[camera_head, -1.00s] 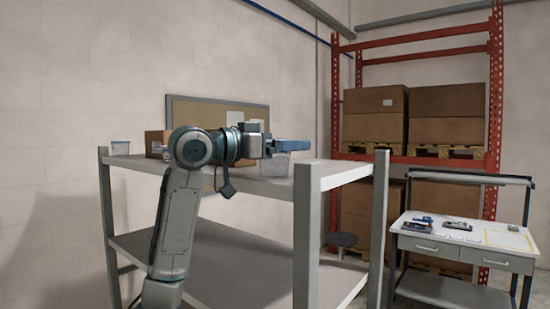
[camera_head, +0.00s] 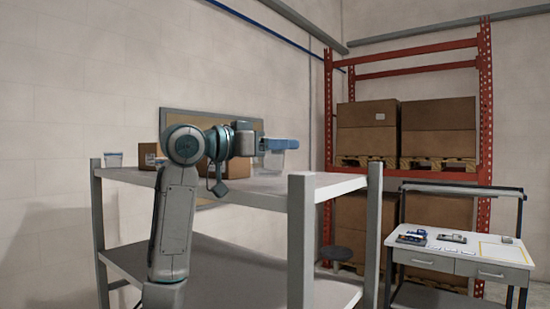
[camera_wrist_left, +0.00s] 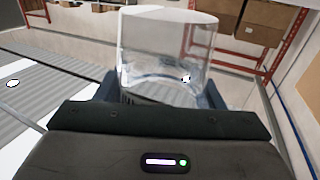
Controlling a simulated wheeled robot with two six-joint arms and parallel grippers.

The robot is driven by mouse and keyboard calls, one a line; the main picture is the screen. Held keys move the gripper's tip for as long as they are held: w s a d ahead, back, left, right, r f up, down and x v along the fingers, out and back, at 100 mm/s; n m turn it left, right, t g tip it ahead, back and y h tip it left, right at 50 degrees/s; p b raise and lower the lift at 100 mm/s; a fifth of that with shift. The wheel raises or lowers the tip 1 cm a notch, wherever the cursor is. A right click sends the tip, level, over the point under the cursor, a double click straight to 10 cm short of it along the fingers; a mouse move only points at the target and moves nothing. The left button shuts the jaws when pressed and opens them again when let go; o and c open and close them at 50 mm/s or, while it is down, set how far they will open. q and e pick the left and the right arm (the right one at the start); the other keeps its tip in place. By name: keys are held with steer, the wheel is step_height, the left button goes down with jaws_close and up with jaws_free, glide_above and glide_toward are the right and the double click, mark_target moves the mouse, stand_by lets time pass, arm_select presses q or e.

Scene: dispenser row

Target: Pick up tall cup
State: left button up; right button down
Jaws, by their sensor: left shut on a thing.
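A clear, see-through cup (camera_head: 274,161) is held in my left gripper (camera_head: 279,144) above the grey shelf top. In the left wrist view the same cup (camera_wrist_left: 167,50) stands between the blue fingers of the gripper (camera_wrist_left: 160,95), which is shut on it. The cup's lower part is hidden there by the gripper body. My right gripper is in neither view.
The shelf unit's top (camera_head: 262,186) also bears a small clear container (camera_head: 113,160) at the left end and cardboard boxes (camera_head: 228,158) behind my arm. A grey post (camera_head: 301,240) rises at the near corner. A workbench (camera_head: 462,252) and a red rack (camera_head: 485,150) stand to the right.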

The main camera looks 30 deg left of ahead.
mark_target(262, 175)
arm_select(q)
steer(key=s+b, duration=0.1)
steer(key=s, duration=0.1)
steer(key=s+a+r+b, duration=0.1)
steer(key=shift+s+b, duration=0.2)
steer(key=shift+b, duration=0.15)
steer(key=d+r+b+v, duration=0.1)
steer(key=b+v, duration=0.3)
steer(key=v, duration=0.8)
steer(key=shift+s+r, duration=0.3)
steer(key=shift+s, duration=0.15)
